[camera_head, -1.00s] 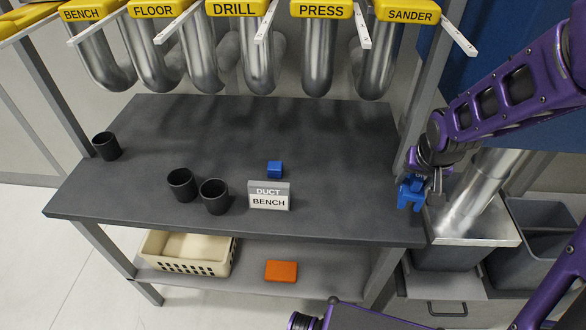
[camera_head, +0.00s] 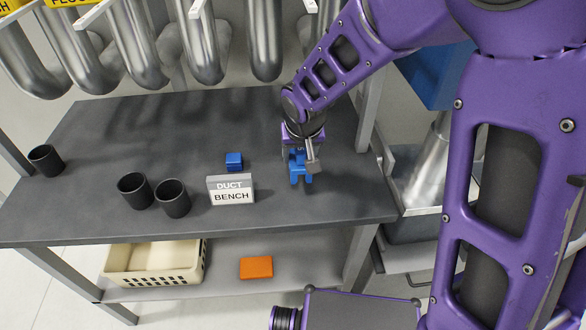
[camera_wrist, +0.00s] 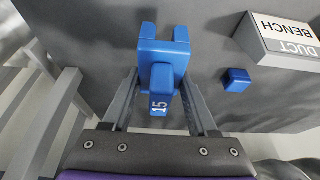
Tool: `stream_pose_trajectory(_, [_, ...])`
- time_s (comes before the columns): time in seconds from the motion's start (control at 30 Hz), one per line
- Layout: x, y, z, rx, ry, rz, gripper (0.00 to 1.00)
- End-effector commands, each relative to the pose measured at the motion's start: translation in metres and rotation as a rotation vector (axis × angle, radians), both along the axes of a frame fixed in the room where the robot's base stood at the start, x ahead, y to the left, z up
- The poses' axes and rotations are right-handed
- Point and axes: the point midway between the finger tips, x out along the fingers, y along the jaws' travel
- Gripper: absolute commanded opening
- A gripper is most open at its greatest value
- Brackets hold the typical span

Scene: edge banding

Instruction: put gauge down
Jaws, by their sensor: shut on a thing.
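In the head view, the gauge (camera_head: 300,168) hangs from my gripper (camera_head: 303,150) at the right part of the dark bench (camera_head: 340,190). Its forked end points down. I cannot tell whether it touches the bench top. Part of the gauge is hidden behind the fingers.
A small blue cube (camera_head: 235,161) and the DUCT BENCH sign (camera_head: 231,190) stand left of the gauge. Three black cups (camera_head: 135,190) are farther left. A cream basket (camera_head: 155,263) and an orange block (camera_head: 256,267) are on the lower shelf. Bench around the gauge is clear.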

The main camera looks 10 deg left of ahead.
Motion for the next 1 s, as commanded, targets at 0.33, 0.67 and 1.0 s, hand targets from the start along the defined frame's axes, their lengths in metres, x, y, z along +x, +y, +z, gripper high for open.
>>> stream_pose_trajectory(0.33, [0.000,0.001,-0.039,-0.001,0.001,0.002,0.00])
stream_pose_trajectory(0.67, [0.001,0.000,-0.048,0.001,-0.002,-0.001,0.00])
stream_pose_trajectory(1.0, [0.000,0.000,-0.051,0.000,-0.001,0.000,0.89])
